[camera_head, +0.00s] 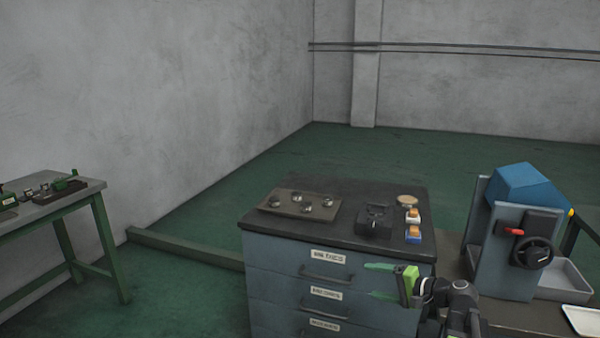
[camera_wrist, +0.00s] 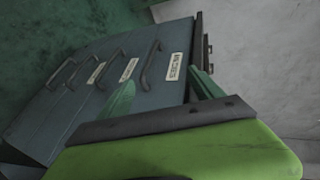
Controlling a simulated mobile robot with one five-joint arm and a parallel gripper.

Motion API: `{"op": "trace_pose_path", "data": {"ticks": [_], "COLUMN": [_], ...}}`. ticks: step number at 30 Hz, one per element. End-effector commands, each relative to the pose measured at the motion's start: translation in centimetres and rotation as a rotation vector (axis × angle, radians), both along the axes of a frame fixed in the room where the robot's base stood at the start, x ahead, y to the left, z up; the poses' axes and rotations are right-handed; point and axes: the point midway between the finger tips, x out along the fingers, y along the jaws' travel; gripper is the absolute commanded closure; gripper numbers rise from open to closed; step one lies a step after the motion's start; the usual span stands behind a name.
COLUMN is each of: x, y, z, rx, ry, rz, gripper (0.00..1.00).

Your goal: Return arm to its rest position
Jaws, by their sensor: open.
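My gripper (camera_head: 384,282) is green and shows in the head view in front of the upper right part of a blue-grey drawer cabinet (camera_head: 285,290). Its fingers point left and are apart, with nothing between them. In the wrist view my gripper (camera_wrist: 155,95) shows its two green fingers spread, with the cabinet (camera_wrist: 70,110) and its labelled drawer fronts beyond them. My dark arm rises from the bottom edge of the head view, right of the cabinet. I cannot tell whether the fingers touch the cabinet front.
On the cabinet's dark top are a tray (camera_head: 275,205) with several round metal parts, a black device (camera_head: 374,221) and orange-topped blocks (camera_head: 413,233). A blue machine (camera_head: 505,255) with a handwheel stands at right. A green-legged bench (camera_head: 75,201) stands at left. Green floor lies between.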

Motion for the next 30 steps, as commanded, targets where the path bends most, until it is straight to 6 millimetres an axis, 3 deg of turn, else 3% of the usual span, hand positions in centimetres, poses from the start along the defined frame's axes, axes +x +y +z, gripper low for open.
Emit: {"op": "trace_pose_path", "data": {"ticks": [1,3,6,9,11,14,17,21,22,24,30], "x": [-0.4,-1.4,-3.4,-6.0,-7.7,-9.9,-11.5,-13.5,-14.0,-13.8,-13.8], "y": [4.5,9.2,14.5,18.2,19.3,19.0,16.0,10.3,9.5,9.7,9.8], "z": [-1.5,-3.7,-6.8,-9.8,-11.5,-13.7,-15.1,-16.0,-15.6,-12.3,-6.5], "rx": [-0.061,-0.160,-0.310,-0.481,-0.595,-0.771,-0.933,-1.147,-1.174,-1.164,-1.162], "ry": [0.032,0.077,0.133,0.189,0.223,0.283,0.356,0.482,0.508,0.499,0.497], "rz": [0.084,0.185,0.321,0.448,0.516,0.592,0.624,0.642,0.661,0.657,0.656], "gripper": [0.24,0.24,0.24,0.24,0.24,0.24,0.24,0.24,0.24,0.24,0.24]}}
